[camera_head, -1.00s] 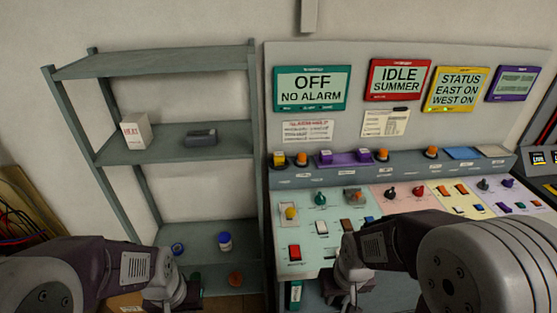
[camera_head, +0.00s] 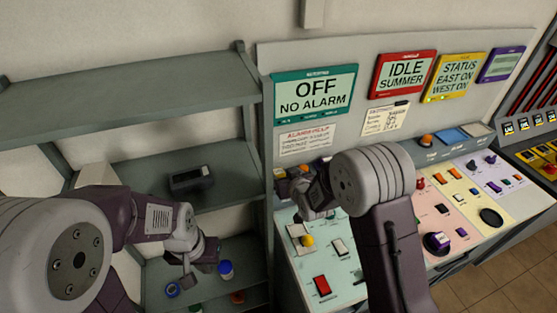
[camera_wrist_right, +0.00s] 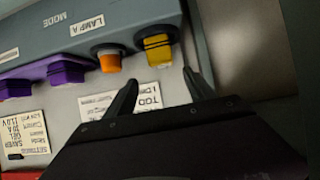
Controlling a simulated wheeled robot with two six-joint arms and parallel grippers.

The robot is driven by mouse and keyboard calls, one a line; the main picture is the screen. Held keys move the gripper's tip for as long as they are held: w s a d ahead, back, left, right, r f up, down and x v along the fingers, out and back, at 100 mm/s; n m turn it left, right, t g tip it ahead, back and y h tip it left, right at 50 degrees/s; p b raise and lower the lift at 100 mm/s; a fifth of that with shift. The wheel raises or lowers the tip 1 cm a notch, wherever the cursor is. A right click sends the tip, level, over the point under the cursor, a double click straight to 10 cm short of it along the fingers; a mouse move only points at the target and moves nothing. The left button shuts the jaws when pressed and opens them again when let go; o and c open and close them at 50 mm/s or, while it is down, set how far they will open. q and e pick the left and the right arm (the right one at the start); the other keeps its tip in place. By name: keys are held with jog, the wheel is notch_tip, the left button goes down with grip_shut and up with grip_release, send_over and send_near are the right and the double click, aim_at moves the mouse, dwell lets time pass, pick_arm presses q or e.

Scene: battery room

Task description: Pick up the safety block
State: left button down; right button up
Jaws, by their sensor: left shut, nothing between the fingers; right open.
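The yellow block with dark stripes (camera_wrist_right: 157,50), which I take for the safety block, sits on the console's grey ledge at the end of a row, beside an orange lamp (camera_wrist_right: 109,60). In the right wrist view my right gripper (camera_wrist_right: 160,78) is open, its two fingertips just short of the block and roughly either side of it. Nothing is between the fingers. In the head view the right wrist is over the console's left end and partly covers that row. My left gripper (camera_head: 193,280) is shut and empty, in front of the lower shelf.
A grey shelf rack (camera_head: 130,103) stands left, holding a dark box (camera_head: 190,179) and a white box (camera_head: 97,174). A blue-and-white jar (camera_head: 225,269) is below. The console carries a red switch (camera_head: 322,286), a yellow knob (camera_head: 307,240) and several other controls.

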aim_at(280, 173)
jog(key=shift+w+a+f+p, duration=0.3)
jog(key=shift+f+p, duration=0.1)
jog(key=shift+f, duration=0.1)
jog(key=shift+w+a+f+p, duration=0.15)
jog(key=shift+a+f+p, duration=0.15)
jog(key=shift+f+p, duration=0.15)
jog(key=shift+w+a+f, duration=0.15)
jog(key=shift+w, duration=0.25)
jog(key=shift+p+x, duration=0.8)
jog(key=shift+p, duration=0.2)
jog(key=shift+w+f, duration=0.65)
jog(key=shift+w, duration=0.25)
jog(key=shift+w+a+f, duration=0.15)
jog(key=shift+w+f, duration=0.05)
jog(key=shift+s+r, duration=0.2)
jog(key=shift+s, duration=0.05)
jog(key=c, duration=1.2)
grip_shut()
pick_arm(q)
jog(key=r, duration=0.1)
jog(key=s+d+r, duration=0.1)
jog(key=r, duration=0.2)
jog(key=shift+s+d+r, duration=0.15)
jog(key=shift+s+r, duration=0.25)
pick_arm(e)
jog(key=shift+w, duration=0.15)
